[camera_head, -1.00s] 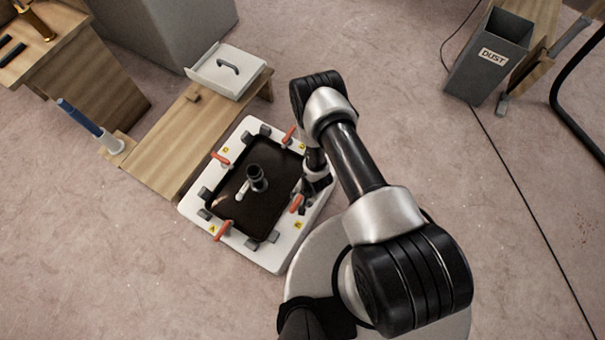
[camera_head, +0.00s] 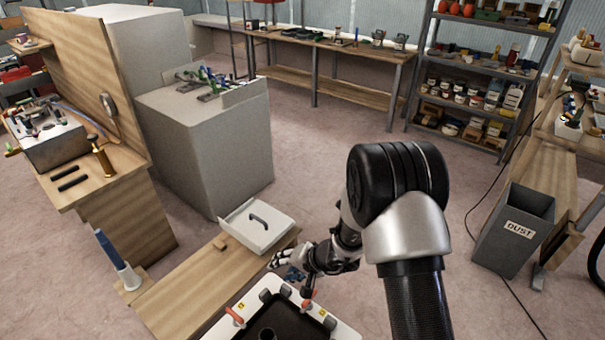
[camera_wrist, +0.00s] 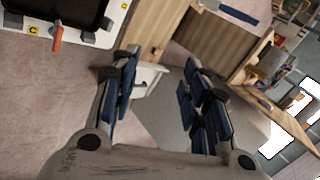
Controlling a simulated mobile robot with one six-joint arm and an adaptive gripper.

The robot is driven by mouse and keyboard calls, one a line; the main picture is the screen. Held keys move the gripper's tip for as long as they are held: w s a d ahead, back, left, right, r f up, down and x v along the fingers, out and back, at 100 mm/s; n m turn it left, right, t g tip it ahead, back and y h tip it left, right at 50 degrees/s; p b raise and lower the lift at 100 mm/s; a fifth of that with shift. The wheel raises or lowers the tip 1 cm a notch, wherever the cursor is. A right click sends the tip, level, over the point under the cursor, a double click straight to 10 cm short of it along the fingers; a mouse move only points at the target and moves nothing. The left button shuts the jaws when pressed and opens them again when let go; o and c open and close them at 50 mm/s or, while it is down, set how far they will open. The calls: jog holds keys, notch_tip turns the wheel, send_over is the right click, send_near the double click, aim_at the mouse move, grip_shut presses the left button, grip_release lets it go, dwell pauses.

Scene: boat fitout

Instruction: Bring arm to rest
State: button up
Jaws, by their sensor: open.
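My gripper (camera_head: 283,265) is open and empty. It is above the near end of the low wooden bench, close to the white tray-like box with a dark handle (camera_head: 257,226). In the wrist view its two blue-padded fingers (camera_wrist: 160,85) stand apart with nothing between them. My arm reaches up from the bottom of the head view, bends at a black joint and comes down left to the gripper. The white frame with a dark panel (camera_head: 258,296) is below the gripper, cut off by the picture's lower edge. It also shows in the wrist view (camera_wrist: 105,40).
The wooden bench (camera_head: 185,290) is left of the gripper. A grey block cabinet (camera_head: 210,150) stands behind it. A grey dust bin (camera_head: 513,235) is at the right, and shelves (camera_head: 470,90) are at the back. Open floor lies between the cabinet and the bin.

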jog(key=s+r+n, duration=0.1)
jog(key=s+r, duration=0.2)
jog(key=r, duration=0.5)
jog(key=s+d+r+n+g, duration=0.1)
jog(key=s+r+n, duration=0.15)
jog(key=r, duration=0.45)
jog(key=s+r, duration=0.4)
jog(key=r, duration=0.4)
jog(key=s+d+r+h, duration=0.3)
jog(key=s+d+r, duration=0.1)
jog(key=s+d, duration=0.5)
jog(key=s+d+r+t+h, duration=0.1)
jog(key=s+d+r+h, duration=0.3)
jog(key=s+d, duration=0.5)
jog(key=shift+s, duration=1)
jog(key=shift+n, duration=0.25)
